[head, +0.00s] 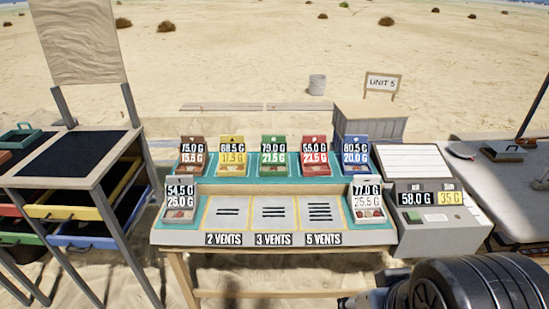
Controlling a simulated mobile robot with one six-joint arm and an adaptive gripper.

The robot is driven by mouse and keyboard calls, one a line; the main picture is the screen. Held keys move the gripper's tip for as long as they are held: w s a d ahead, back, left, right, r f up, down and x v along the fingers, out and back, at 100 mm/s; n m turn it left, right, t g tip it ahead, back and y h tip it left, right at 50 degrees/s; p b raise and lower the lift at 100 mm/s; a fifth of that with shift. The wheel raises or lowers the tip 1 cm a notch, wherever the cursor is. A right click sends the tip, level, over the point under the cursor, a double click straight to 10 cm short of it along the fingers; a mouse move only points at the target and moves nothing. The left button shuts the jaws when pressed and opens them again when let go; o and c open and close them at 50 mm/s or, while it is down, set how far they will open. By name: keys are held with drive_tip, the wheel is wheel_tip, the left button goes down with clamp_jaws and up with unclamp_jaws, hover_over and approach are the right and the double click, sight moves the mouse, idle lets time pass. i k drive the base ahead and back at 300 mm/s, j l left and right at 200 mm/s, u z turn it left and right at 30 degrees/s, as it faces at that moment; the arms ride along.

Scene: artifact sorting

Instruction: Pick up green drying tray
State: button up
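Several green things show in the head view, and I cannot tell for sure which is the drying tray. A green-fronted tray (20,238) sits low in the rack at the left, beside a blue-fronted one. A small green tray with a handle (19,138) lies on top at the far left edge. A dark part of my arm shows at the bottom right, apart from all of these. My gripper's fingers do not show.
The rack (112,176) also holds yellow (62,212) and blue (84,243) trays. The central table (170,237) carries several coloured trays and three vent pads. A scale console (432,205) and a grey table (500,190) stand right. Open sand lies behind.

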sight(273, 146)
drive_tip(key=i+j, duration=0.15)
drive_tip(key=i, duration=0.25)
drive_tip(key=i+j, duration=0.2)
drive_tip(key=i, duration=0.2)
drive_tip(key=i+j, duration=0.15)
drive_tip(key=i, duration=0.25)
drive_tip(key=i+j, duration=0.2)
drive_tip(key=i, duration=0.2)
